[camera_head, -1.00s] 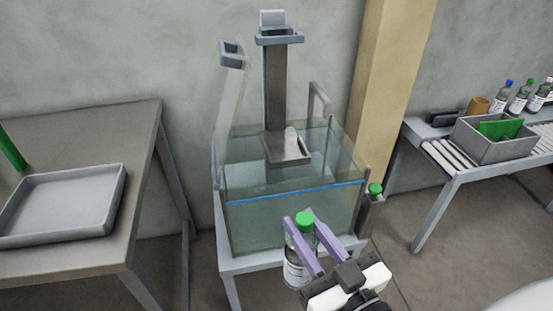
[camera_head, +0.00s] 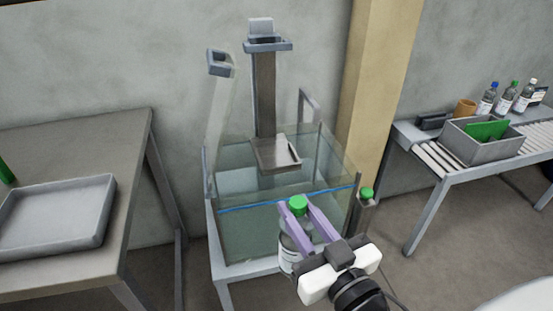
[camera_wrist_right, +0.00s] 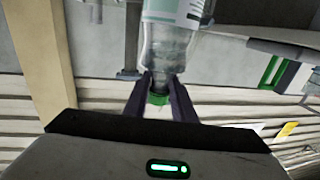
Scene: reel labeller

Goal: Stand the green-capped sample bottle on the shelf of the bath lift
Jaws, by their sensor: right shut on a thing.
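My right gripper (camera_head: 303,210) is shut on the neck of the green-capped sample bottle (camera_head: 288,258), just below the cap. The bottle hangs roughly upright in front of the glass bath, its lower body partly hidden by a finger. In the right wrist view the bottle (camera_wrist_right: 172,42) shows cap down between the fingertips (camera_wrist_right: 160,88), with a pale label. The bath lift's shelf (camera_head: 272,158) is a small grey tray on a dark column (camera_head: 265,95), above the blue waterline. The shelf looks empty and lies beyond the bottle. My left gripper is not in view.
The bath's glass walls (camera_head: 240,235) stand between bottle and shelf. A green-topped post (camera_head: 367,195) stands at its right. A table with a grey tray (camera_head: 60,215) is at left. A roller conveyor (camera_head: 440,160) with a grey box (camera_head: 480,150) and several bottles is at right.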

